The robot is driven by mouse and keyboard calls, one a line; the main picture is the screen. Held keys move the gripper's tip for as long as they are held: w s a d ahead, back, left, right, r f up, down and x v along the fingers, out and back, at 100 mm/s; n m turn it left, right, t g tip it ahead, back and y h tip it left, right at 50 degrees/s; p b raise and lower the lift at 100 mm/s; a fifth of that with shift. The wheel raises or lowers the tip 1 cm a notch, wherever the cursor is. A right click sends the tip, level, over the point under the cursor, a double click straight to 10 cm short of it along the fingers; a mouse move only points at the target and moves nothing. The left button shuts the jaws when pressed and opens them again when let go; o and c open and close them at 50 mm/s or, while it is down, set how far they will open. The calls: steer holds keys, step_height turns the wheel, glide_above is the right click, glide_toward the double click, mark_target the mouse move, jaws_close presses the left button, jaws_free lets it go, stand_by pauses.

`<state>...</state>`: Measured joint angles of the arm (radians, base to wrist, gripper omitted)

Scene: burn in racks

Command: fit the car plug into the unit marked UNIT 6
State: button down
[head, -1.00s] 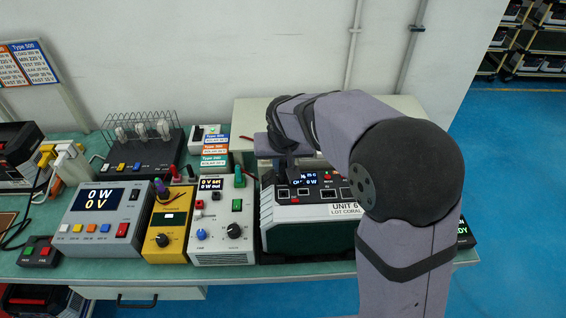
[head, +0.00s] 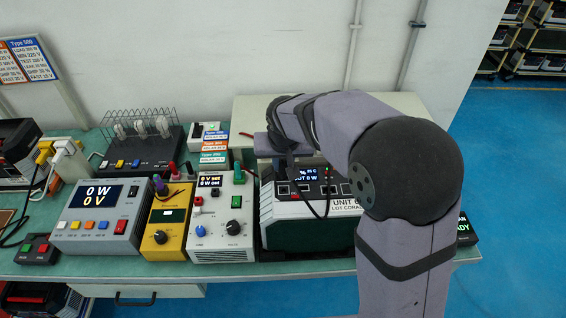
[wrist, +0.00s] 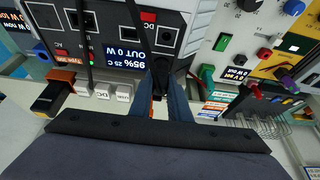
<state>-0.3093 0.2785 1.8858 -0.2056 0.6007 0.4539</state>
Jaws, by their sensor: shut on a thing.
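UNIT 6 (head: 308,234) is a dark green box with a light top edge on the bench, its label partly hidden by my arm. Its black panel (wrist: 125,18) fills the top of the wrist view, with several sockets and a lit display reading 95% and OUT 0 W. My gripper (wrist: 163,72) is shut on the black car plug (wrist: 160,74), between its blue fingers. The plug is close to the panel, just below a square-framed socket (wrist: 166,36); I cannot tell whether it touches. In the head view my arm hides the fingers.
A black cable (head: 325,188) hangs over the unit's panel. A white-grey instrument (head: 222,225), a yellow meter (head: 163,232) and a grey load box (head: 98,220) stand close to the left. An orange-tipped black connector (wrist: 55,92) shows at left in the wrist view.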

mark_target(283, 165)
steer(key=shift+s+f, duration=0.25)
steer(key=shift+f, duration=0.25)
steer(key=c, duration=1.6)
jaws_free()
steer(key=shift+w, duration=0.15)
steer(key=shift+r, duration=0.2)
steer(key=shift+r, duration=0.45)
steer(key=b+v, duration=0.2)
steer(key=v, duration=0.4)
steer(key=shift+s+r, duration=0.1)
steer(key=shift+s, duration=0.15)
steer(key=shift+s, duration=0.1)
